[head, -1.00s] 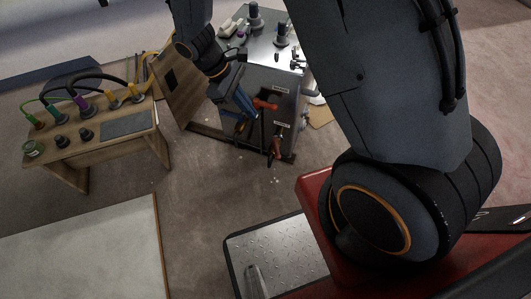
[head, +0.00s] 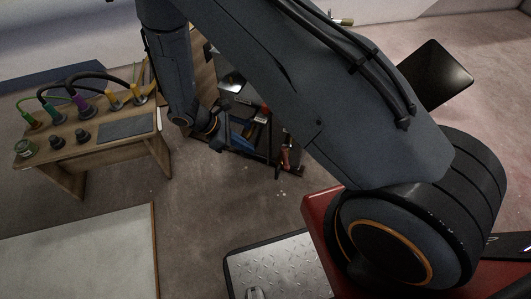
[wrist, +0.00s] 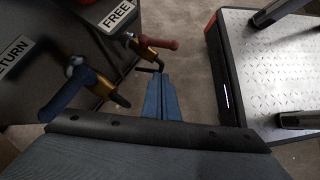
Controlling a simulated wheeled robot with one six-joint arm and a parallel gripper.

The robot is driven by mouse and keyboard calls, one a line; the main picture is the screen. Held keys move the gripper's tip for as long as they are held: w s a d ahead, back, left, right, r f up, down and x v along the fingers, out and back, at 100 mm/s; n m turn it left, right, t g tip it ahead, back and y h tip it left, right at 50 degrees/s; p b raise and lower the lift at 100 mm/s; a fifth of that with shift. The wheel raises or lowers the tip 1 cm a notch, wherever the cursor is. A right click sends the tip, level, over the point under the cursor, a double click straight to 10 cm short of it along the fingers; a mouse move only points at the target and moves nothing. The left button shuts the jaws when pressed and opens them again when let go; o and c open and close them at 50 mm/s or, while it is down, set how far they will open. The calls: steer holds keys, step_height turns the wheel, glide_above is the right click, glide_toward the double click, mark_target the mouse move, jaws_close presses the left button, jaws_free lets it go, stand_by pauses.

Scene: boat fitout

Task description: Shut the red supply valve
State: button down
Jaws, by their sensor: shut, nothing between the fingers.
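In the wrist view, a dark red valve handle (wrist: 155,42) sticks out sideways from a brass body on a dark panel. A plate reading FREE is above it. A blue valve handle (wrist: 70,97), also on a brass body, is nearer, beside a partly cut-off plate reading RETURN. My gripper (wrist: 161,78) is shut and empty, its blue fingers to the right of the blue handle and below the red one, apparently touching neither. My arm hides much of the cabinet.
A wooden bench (head: 65,148) with coloured connectors and cables stands at left. A pale board (head: 85,255) lies at front left. A black panel (head: 435,75) is at upper right. Open floor (head: 210,210) lies in front of the cabinet.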

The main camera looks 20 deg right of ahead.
mark_target(285, 159)
steer(key=d+r+b+x, duration=0.1)
steer(key=d+b+x, duration=0.1)
steer(key=x, duration=1)
steer(key=shift+s+d, duration=0.25)
steer(key=shift+s, duration=0.1)
steer(key=shift+s+r, duration=0.1)
steer(key=shift+r, duration=0.05)
